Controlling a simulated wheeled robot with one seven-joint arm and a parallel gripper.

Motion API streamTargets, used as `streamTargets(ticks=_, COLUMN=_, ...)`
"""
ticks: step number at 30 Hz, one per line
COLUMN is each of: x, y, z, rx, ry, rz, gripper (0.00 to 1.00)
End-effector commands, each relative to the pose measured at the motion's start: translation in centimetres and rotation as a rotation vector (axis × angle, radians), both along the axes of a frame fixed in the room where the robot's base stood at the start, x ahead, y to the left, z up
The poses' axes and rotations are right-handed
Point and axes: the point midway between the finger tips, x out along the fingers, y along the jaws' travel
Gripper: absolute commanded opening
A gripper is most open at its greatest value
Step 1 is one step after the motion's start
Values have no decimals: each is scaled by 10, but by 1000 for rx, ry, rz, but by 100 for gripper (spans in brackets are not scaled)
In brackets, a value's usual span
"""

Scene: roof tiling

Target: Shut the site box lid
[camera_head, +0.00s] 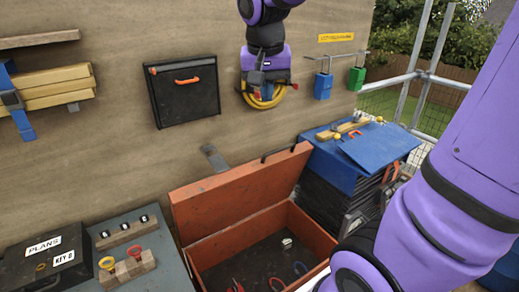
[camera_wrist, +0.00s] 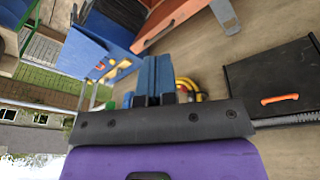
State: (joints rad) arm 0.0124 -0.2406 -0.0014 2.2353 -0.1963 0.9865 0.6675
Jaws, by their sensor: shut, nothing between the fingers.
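The site box (camera_head: 262,245) is an orange chest low against the wooden wall. Its lid (camera_head: 240,186) stands open, tilted up at the back, with a dark handle (camera_head: 287,152) on its upper edge. Inside lie a small pale item and several red and blue tool handles. My gripper (camera_head: 257,80) is up near the wall, above and apart from the lid, in front of a yellow coil. In the wrist view its blue fingers (camera_wrist: 154,75) are together with nothing between them. Part of the orange lid (camera_wrist: 172,20) shows at the top of that view.
A blue-topped stack (camera_head: 365,150) stands right of the box, with tools on it. A grey bench (camera_head: 130,235) with a black plans case (camera_head: 45,262) is at left. A black wall case (camera_head: 185,90) hangs above. My arm covers the right side.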

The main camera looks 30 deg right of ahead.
Motion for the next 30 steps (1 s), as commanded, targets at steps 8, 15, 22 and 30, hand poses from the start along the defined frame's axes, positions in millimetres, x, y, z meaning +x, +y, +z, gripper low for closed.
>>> streamTargets(ticks=8, x=77, y=-19, z=-39, rx=-53, ry=82, rz=-271, gripper=0)
streamTargets(ticks=15, x=136, y=-36, z=-89, rx=-126, ry=125, rz=-500, gripper=0)
streamTargets(ticks=22, x=184, y=-53, z=-148, rx=-214, ry=141, rz=-705, gripper=0)
streamTargets(ticks=30, x=211, y=-64, z=-192, rx=-281, ry=133, rz=-840, gripper=0)
